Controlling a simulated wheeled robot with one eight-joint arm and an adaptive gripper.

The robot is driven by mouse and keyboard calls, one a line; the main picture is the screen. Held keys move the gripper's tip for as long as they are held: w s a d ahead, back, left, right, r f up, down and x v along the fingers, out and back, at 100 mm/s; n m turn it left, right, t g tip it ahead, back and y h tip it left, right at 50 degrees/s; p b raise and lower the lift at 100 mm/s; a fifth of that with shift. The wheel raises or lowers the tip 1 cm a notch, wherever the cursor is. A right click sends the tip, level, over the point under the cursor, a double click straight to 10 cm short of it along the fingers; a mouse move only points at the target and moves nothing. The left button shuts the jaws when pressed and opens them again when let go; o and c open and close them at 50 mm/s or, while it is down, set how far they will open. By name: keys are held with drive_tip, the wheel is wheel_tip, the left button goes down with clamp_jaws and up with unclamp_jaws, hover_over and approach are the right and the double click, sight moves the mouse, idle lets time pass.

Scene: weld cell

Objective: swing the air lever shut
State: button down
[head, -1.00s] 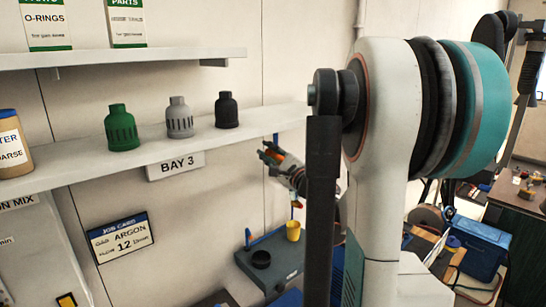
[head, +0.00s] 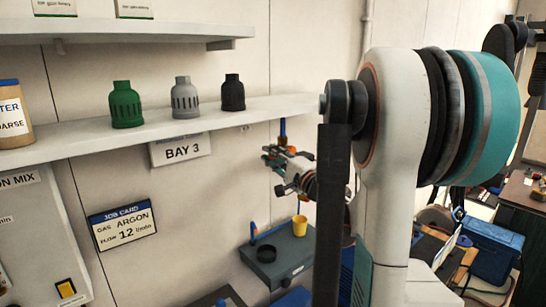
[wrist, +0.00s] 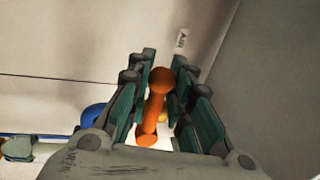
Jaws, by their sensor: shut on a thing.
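The orange air lever (wrist: 154,108) lies between the fingers of my gripper (wrist: 164,66) in the wrist view, its rounded end toward the fingertips. The green-lined fingers are shut on it from both sides. Part of a blue pipe or valve body (wrist: 95,114) shows behind the left finger. In the head view my gripper (head: 277,160) is at the wall below the shelf, beside a blue upright pipe (head: 283,130). The lever is small there and mostly hidden by the gripper. A white AIR tag (wrist: 183,40) is on the wall beyond the fingertips.
A shelf (head: 60,152) with green, grey and black cups runs along the wall above left of my gripper. My own arm covers the middle right.

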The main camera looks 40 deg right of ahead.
drive_tip(key=shift+f, duration=0.1)
idle(0.3)
drive_tip(key=c, duration=1.6)
unclamp_jaws()
drive_tip(key=shift+s, duration=0.1)
drive_tip(key=v, duration=1.2)
drive_tip(key=shift+f, duration=0.1)
